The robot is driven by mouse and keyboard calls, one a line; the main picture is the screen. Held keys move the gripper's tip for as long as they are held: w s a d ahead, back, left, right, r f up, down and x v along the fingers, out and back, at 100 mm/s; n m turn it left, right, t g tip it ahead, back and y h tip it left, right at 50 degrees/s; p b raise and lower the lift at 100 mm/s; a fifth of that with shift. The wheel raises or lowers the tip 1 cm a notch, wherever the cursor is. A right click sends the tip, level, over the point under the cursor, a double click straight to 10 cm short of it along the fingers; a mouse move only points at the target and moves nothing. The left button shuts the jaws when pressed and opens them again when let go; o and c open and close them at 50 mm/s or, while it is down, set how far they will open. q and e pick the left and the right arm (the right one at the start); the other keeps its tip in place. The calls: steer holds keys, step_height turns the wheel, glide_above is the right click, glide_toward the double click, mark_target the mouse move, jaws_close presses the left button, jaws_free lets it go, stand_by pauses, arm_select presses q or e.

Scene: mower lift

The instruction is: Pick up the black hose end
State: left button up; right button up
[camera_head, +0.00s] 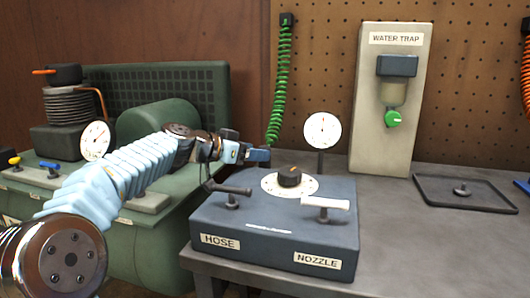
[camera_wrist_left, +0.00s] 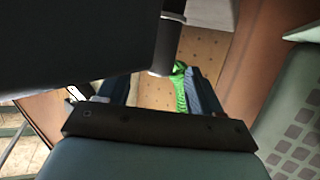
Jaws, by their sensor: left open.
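A green coiled hose (camera_head: 280,85) hangs on the pegboard, with a black fitting (camera_head: 287,19) at its top. Its lower end comes down beside my left gripper (camera_head: 254,154), and I cannot make out a separate black end there. My left gripper is open, above the left back of the control box. In the left wrist view, the green hose (camera_wrist_left: 181,88) shows beside the inner side of the right-hand finger. A dark cylinder (camera_wrist_left: 164,52) shows above the gap between the fingers (camera_wrist_left: 160,92); I cannot tell if it is the hose end. My right gripper is not in view.
The dark control box (camera_head: 270,226), labelled HOSE and NOZZLE, has two levers and a knob (camera_head: 290,176). A gauge (camera_head: 322,131) stands behind it. The water trap panel (camera_head: 391,130) and a black tray (camera_head: 464,205) are right. A green compressor (camera_head: 165,235) is left.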

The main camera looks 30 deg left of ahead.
mark_target(260, 147)
arm_select(q)
steer(key=p+x, duration=0.1)
steer(key=x, duration=0.2)
steer(key=shift+w, duration=0.15)
steer(key=c, duration=1.1)
steer(key=shift+r, duration=0.1)
jaws_close()
steer(key=shift+r, duration=0.1)
